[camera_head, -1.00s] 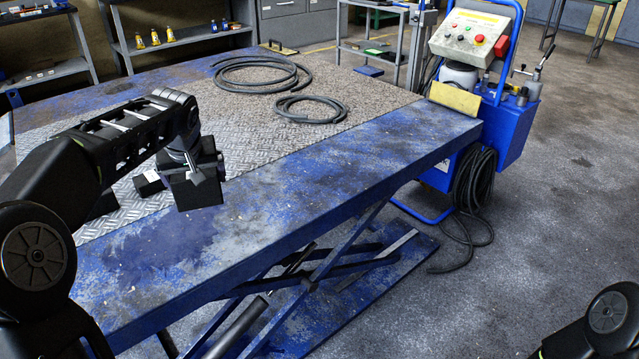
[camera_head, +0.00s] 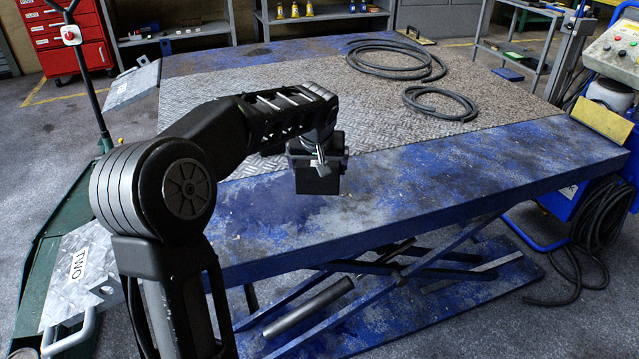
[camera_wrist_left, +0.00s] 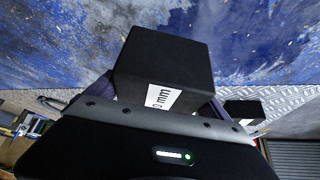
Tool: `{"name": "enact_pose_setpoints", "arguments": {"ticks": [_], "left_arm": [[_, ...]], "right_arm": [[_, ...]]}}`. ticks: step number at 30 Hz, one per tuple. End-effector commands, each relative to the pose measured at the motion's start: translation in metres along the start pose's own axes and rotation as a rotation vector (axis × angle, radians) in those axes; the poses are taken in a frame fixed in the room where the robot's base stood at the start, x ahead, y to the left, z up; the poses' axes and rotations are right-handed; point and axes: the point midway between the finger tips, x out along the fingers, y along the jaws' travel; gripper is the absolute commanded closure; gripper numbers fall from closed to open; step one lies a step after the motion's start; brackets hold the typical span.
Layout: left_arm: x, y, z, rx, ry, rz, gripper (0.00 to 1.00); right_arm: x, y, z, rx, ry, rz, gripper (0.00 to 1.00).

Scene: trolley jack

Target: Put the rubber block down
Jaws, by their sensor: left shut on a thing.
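The rubber block (camera_head: 317,181) is a black cube-like block, with a white label showing on it in the left wrist view (camera_wrist_left: 165,60). My left gripper (camera_head: 318,163) is shut on it and points down over the worn blue border of the lift table (camera_head: 400,195). I cannot tell whether the block's underside touches the table. A second black block (camera_wrist_left: 244,108) sits on the tread plate in the left wrist view; my arm seems to hide it in the head view. My right gripper is out of view.
Two coiled black hoses (camera_head: 398,60) lie on the tread plate. A green trolley jack (camera_head: 60,215) and a grey plate marked TWO (camera_head: 75,268) are at the left. A control cart (camera_head: 610,110) stands at the right. The table's near blue edge is clear to the right.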

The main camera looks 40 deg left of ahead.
Motion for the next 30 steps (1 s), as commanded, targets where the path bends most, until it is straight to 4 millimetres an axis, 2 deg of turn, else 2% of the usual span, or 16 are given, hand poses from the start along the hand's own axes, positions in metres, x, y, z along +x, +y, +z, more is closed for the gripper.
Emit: {"name": "enact_pose_setpoints", "arguments": {"ticks": [5, 15, 28, 29, 30], "left_arm": [[0.003, 0.000, 0.001, 0.000, 0.003, 0.001, 0.82], [0.041, 0.000, 0.023, 0.000, 0.003, 0.001, 0.82], [0.046, 0.000, 0.025, 0.000, 0.004, 0.002, 0.82], [0.046, 0.000, 0.026, 0.000, 0.001, 0.000, 0.08], [0.045, 0.000, 0.026, 0.000, 0.001, 0.000, 0.04]], "right_arm": [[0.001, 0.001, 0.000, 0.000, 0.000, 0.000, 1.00], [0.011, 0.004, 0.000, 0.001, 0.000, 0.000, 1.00], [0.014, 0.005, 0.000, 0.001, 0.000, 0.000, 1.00], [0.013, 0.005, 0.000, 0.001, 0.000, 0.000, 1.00], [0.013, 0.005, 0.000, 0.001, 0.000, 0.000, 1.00]]}}
